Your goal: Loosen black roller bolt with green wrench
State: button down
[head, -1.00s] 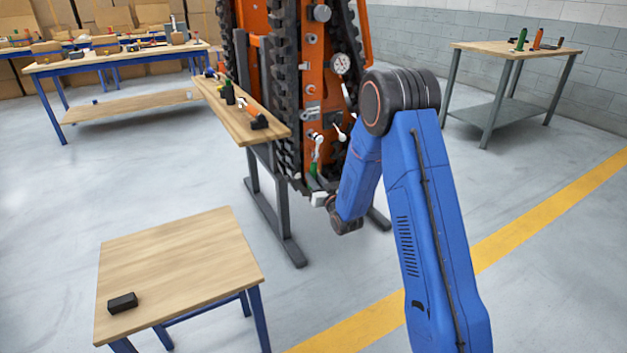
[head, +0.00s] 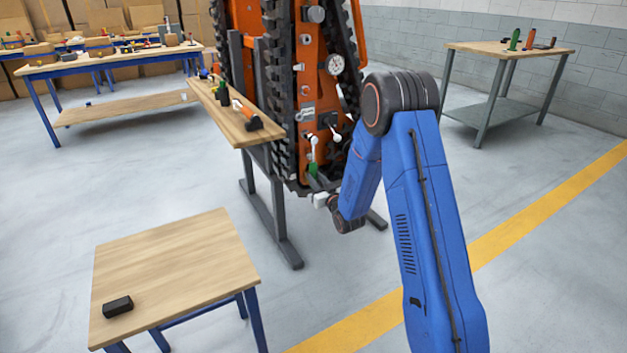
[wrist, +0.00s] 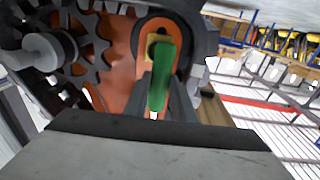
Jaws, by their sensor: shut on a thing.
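The green wrench (head: 314,169) stands roughly upright against the lower front of the orange tracked carrier (head: 313,95), its pale end upward. In the wrist view the green handle (wrist: 160,78) rises from between the dark fingers of my gripper (wrist: 164,98). My gripper (head: 316,185) is shut on the wrench low at the carrier's front. An orange rounded part with a yellow piece (wrist: 152,42) is behind the handle. I cannot make out the black roller bolt for certain, or whether the wrench's head sits on a bolt.
Black track (head: 276,85) flanks the carrier. A narrow wooden shelf (head: 222,103) with tools is left of it. A low table (head: 180,260) with a black block (head: 118,306) stands front left. A tool table (head: 508,50) stands back right. Open floor lies between.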

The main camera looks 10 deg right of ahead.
jog(key=shift+d, duration=0.15)
jog(key=shift+w+d+r+n, duration=0.1)
jog(key=shift+w+d+n, duration=0.15)
jog(key=shift+d+n, duration=0.4)
dwell(0.4)
jog(key=shift+w+d+r+n, duration=0.1)
jog(key=shift+w+d+n, duration=0.15)
jog(key=shift+d+n, duration=0.4)
jog(key=shift+a, duration=0.15)
jog(key=shift+s+a+m, duration=0.1)
jog(key=shift+a+m, duration=0.1)
jog(key=shift+m, duration=0.1)
jog(key=shift+s, duration=0.15)
